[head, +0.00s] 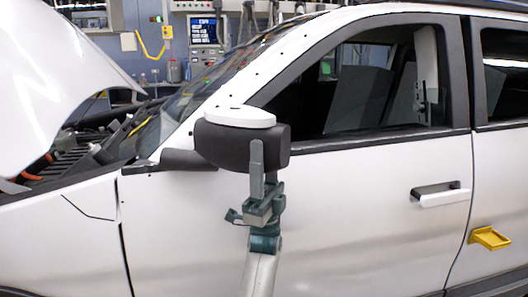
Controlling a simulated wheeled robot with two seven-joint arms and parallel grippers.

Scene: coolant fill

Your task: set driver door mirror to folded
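The driver door mirror (222,143) has a black housing with a white cap on top. It sits at the front lower corner of the driver's window, joined to the white door (350,215) by a dark arm (187,160). The housing appears to stand out from the door. My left gripper (257,158) comes up from below, its finger pointing up in front of the right part of the housing. I cannot tell whether it touches. The fingers overlap in this view, so their opening is hidden. My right gripper is out of view.
The raised white hood (60,65) and open engine bay (75,150) are at the left. A door handle (440,194) and a yellow bracket (489,238) are at the right. A monitor (204,30) stands behind the car. Space beside the door below the window looks clear.

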